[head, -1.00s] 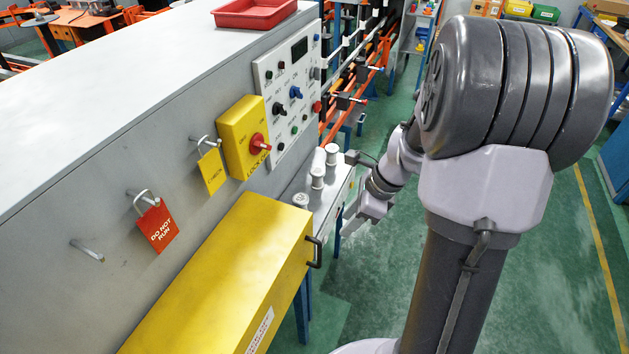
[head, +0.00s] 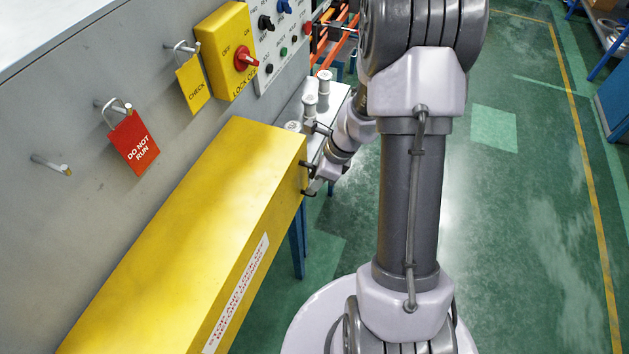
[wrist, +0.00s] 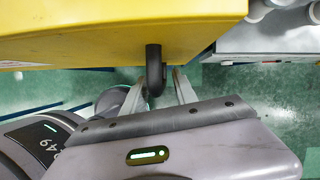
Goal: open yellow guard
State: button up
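The yellow guard (head: 190,240) is a long closed box along the machine's front, with a warning label on its side. Its dark handle (wrist: 155,72) sticks out from the guard's end in the wrist view. My gripper (wrist: 158,84) is open, with one finger on each side of the handle and visible gaps between. In the head view my gripper (head: 314,180) is at the guard's right end, where it hides most of the handle.
A yellow lockout box with a red switch (head: 244,58) is on the grey panel. A yellow CHECK tag (head: 193,84) and a red DO NOT RUN tag (head: 134,144) hang beside it. White spindles (head: 323,88) stand behind my wrist. Green floor is free at right.

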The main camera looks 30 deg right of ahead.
grip_shut()
dwell(1.4)
